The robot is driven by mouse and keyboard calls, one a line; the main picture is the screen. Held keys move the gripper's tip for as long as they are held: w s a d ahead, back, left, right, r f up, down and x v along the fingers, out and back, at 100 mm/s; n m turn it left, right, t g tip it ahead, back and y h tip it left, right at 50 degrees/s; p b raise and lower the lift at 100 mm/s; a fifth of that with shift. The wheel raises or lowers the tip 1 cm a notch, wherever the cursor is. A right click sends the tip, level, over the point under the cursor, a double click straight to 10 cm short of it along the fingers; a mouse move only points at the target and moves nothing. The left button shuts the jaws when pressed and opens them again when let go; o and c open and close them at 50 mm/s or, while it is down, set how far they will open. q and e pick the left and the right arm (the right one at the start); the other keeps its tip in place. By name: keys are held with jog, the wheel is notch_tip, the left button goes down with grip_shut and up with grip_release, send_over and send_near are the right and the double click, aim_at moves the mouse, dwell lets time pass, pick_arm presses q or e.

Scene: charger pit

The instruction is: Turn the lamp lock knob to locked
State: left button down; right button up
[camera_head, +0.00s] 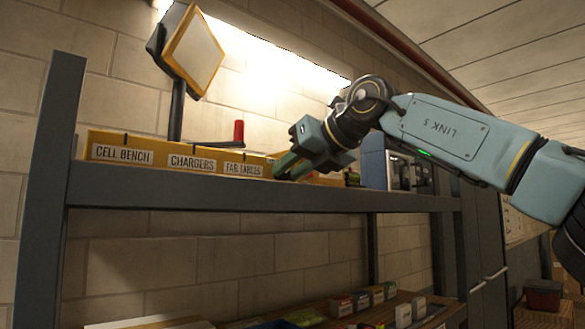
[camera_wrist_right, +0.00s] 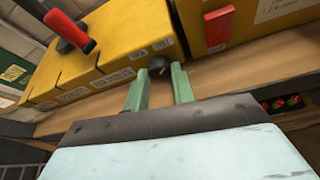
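The lamp (camera_head: 196,54) is a square panel with a yellow frame on a dark post at the upper left of the head view. A small round black knob (camera_wrist_right: 158,64) sits on the front of the yellow casing in the wrist view. My right gripper (camera_head: 284,167) reaches to the yellow casing front from the right. In the wrist view its two green fingers (camera_wrist_right: 159,80) are apart, with the knob between or just past their tips. I cannot tell whether they touch it. The gripper hides the knob in the head view. My left gripper is not in view.
Yellow boxes labelled CELL BENCH (camera_head: 122,155), CHARGERS (camera_head: 192,162) and FAB TABLES (camera_head: 243,168) stand along the grey shelf (camera_head: 240,196). A red-handled lever (camera_head: 239,131) rises behind them; it also shows in the wrist view (camera_wrist_right: 68,30). Small boxes (camera_head: 362,298) stand on the lower shelf.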

jog(key=shift+c, duration=0.9)
jog(key=n+t+h, duration=0.1)
jog(key=n, duration=0.2)
jog(key=shift+s+a+h, duration=0.1)
jog(key=shift+h, duration=0.3)
jog(key=shift+r, duration=0.1)
jog(key=o, duration=1)
jog(key=shift+s, duration=0.1)
jog(key=shift+s+b, duration=0.2)
jog(key=shift+b, duration=0.2)
jog(key=b+v, duration=0.3)
jog(key=v, duration=1)
